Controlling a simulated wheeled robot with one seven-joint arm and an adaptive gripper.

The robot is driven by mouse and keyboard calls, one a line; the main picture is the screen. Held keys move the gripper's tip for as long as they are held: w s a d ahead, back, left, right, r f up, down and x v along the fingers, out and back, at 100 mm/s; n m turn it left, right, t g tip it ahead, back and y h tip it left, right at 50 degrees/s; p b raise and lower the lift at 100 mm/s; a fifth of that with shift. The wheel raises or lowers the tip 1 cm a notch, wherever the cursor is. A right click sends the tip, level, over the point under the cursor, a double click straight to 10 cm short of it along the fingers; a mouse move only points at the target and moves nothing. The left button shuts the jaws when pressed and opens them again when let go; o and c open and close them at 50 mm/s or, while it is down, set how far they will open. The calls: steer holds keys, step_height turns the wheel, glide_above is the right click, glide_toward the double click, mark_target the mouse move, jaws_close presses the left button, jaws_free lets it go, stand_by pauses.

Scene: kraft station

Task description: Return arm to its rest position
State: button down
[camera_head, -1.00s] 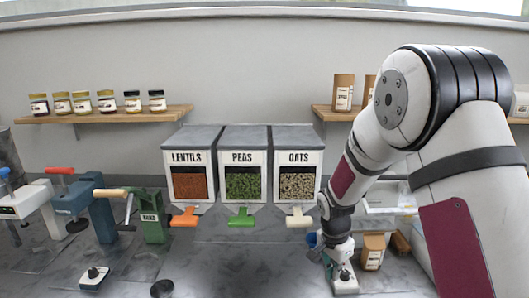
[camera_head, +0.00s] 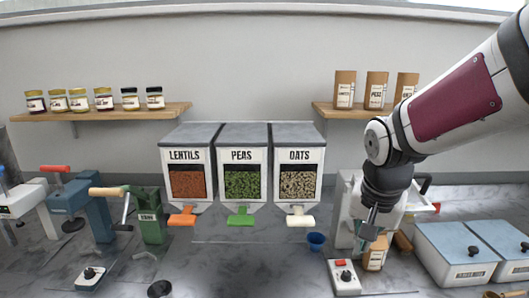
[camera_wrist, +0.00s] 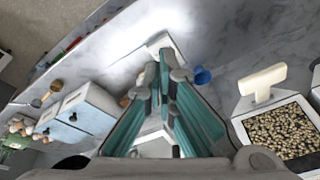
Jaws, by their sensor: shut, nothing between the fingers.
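My arm comes in from the upper right of the head view and bends downward at the wrist. My gripper (camera_head: 369,234) points down above the counter at the right, in front of a white machine (camera_head: 345,215) and close to a small kraft bag (camera_head: 376,255). In the wrist view my gripper (camera_wrist: 161,65) has its teal fingers together at the tips, with nothing between them. The white machine is partly hidden behind my wrist.
A blue cup (camera_head: 316,242) stands left of my gripper. A switch box (camera_head: 344,277) sits in front, and lidded bins (camera_head: 455,252) stand at the right. Dispensers of lentils (camera_head: 188,170), peas (camera_head: 242,170) and oats (camera_head: 298,170) line the wall. The middle counter is clear.

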steer(key=s+r+n+t, duration=0.1)
steer(key=s+r+n, duration=0.2)
steer(key=s, duration=0.5)
steer(key=s+r+n+t+b, duration=0.1)
steer(key=s+r+n, duration=0.2)
steer(key=s, duration=0.5)
steer(key=shift+a+y, duration=0.3)
steer(key=shift+y, duration=0.1)
